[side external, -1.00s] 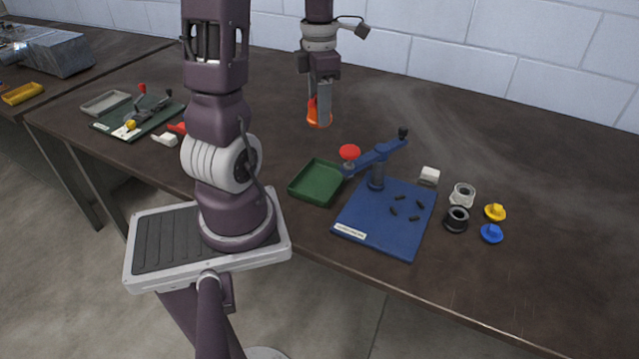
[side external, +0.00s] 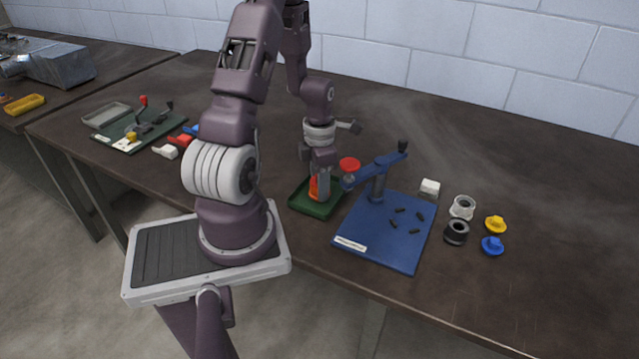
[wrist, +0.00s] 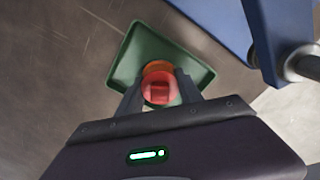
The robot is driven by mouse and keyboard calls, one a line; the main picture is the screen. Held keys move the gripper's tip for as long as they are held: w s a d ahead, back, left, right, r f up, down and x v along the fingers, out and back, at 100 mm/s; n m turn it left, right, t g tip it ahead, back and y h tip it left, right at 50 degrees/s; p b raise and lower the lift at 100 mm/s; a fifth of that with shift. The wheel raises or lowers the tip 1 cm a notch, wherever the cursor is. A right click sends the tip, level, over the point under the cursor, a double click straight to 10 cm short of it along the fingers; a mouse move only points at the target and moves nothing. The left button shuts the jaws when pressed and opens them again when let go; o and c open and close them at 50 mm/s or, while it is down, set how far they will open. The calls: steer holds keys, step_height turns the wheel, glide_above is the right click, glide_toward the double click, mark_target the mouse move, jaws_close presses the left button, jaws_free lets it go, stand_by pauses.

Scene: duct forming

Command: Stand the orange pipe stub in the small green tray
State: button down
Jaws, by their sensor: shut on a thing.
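The orange pipe stub (side external: 314,187) is upright between the fingers of my gripper (side external: 320,195), which is shut on it. The stub is over the small green tray (side external: 304,203), its lower end at or just above the tray floor; I cannot tell whether it touches. In the wrist view the stub (wrist: 160,84) shows red and orange between my two fingertips (wrist: 158,92), with the green tray (wrist: 144,40) around it. My gripper hides part of the tray in the side view.
A blue board (side external: 385,246) with a blue lever press (side external: 378,180) and red knob (side external: 349,165) stands close to the tray's right. Black and white rings, yellow and blue caps lie further right. The back of the bench is clear.

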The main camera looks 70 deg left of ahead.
steer(key=c, duration=0.8)
jaws_free()
